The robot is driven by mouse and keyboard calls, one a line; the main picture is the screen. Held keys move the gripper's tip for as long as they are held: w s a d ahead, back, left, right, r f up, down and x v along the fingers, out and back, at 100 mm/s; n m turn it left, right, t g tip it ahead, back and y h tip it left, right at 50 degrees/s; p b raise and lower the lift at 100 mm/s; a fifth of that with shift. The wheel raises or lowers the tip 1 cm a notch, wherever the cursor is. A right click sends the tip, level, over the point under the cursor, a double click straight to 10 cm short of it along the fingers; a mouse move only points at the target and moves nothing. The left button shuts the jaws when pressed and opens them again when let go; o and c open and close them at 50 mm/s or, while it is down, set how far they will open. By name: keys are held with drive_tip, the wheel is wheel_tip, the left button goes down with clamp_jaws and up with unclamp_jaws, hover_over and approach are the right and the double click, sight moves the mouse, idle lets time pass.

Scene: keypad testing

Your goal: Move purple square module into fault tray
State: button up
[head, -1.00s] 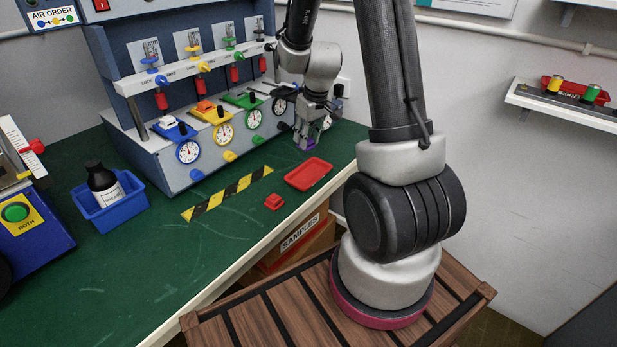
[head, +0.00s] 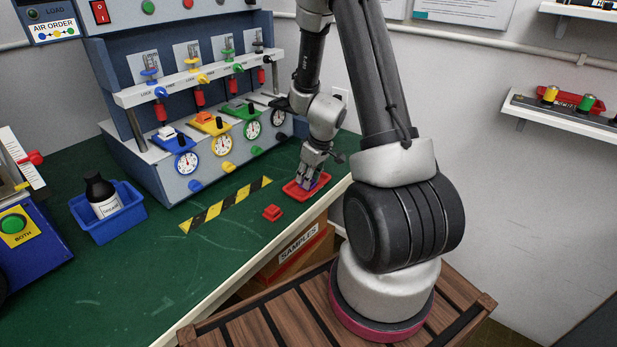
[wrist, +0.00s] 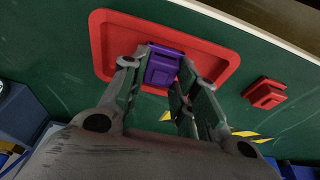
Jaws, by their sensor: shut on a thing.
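The purple square module (wrist: 162,66) is between the fingers of my gripper (wrist: 160,72), which is shut on it, in the wrist view. The red fault tray (wrist: 108,50) lies beneath and around the module in that view. In the head view my gripper (head: 309,181) is over the red tray (head: 292,193). Only a small purple part of the module shows there, mostly hidden by the fingers. I cannot tell whether the module touches the tray floor.
A small red square module (head: 272,213) lies on the green bench (head: 190,270), left of the tray. A blue bin with a bottle (head: 115,227) is at the far left.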

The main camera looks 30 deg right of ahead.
drive_tip(key=shift+f, duration=0.15)
drive_tip(key=o, duration=1)
drive_tip(key=shift+c, duration=0.2)
drive_tip(key=a+v, duration=0.2)
drive_tip(key=v, duration=0.9)
drive_tip(key=s+a+v, duration=0.1)
drive_tip(key=a+v, duration=0.1)
drive_tip(key=v, duration=0.8)
drive_tip(key=s+a+r+m, duration=0.1)
drive_tip(key=s+r+m, duration=0.1)
drive_tip(key=s+r, duration=0.4)
drive_tip(key=s+a+r+m+t+h, duration=0.1)
drive_tip(key=s+a+r+m, duration=0.1)
drive_tip(key=s+r, duration=0.4)
drive_tip(key=shift+s, duration=2.55)
